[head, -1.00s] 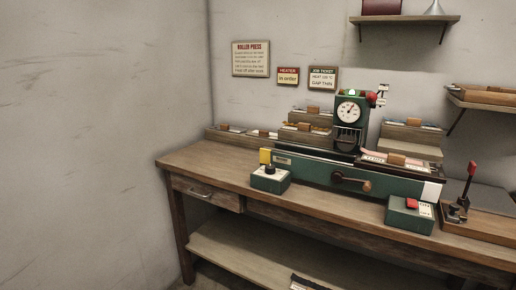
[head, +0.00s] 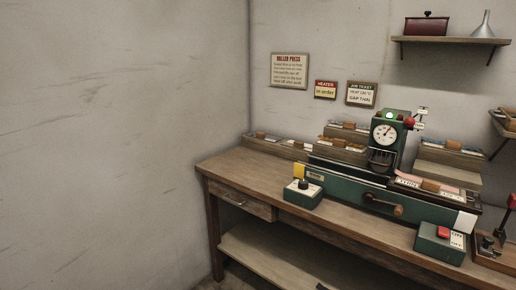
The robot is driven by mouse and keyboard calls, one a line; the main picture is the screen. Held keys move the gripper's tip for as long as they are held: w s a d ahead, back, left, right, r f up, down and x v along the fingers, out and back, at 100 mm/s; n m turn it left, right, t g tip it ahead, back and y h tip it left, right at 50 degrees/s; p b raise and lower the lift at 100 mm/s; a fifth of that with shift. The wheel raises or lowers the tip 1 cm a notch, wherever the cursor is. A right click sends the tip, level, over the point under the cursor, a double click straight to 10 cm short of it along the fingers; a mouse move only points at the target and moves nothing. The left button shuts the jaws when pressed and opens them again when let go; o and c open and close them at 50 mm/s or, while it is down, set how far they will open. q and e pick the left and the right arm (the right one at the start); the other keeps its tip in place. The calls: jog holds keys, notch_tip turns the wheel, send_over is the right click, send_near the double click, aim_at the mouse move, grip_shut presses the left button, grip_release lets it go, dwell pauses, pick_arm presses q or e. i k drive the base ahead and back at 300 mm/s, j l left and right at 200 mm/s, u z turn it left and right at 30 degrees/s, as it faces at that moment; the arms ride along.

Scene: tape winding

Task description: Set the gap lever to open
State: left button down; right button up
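The green roller press (head: 385,140) stands on the bench, with a round white dial and a lit green lamp on its upright head. A red-knobbed lever (head: 409,122) sticks out at the right side of the head, beside small white labels too small to read; it looks like the gap lever. Its exact setting cannot be told. Neither of my grippers is in view.
The wooden bench (head: 255,178) has bare room at its left end. A green box with a black knob (head: 303,194) and a green box with a red switch (head: 440,242) stand in front. A job ticket (head: 362,94) on the wall reads GAP THIN. A shelf (head: 450,41) hangs above.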

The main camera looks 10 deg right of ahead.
aim_at(408, 121)
jog(key=z, duration=1.05)
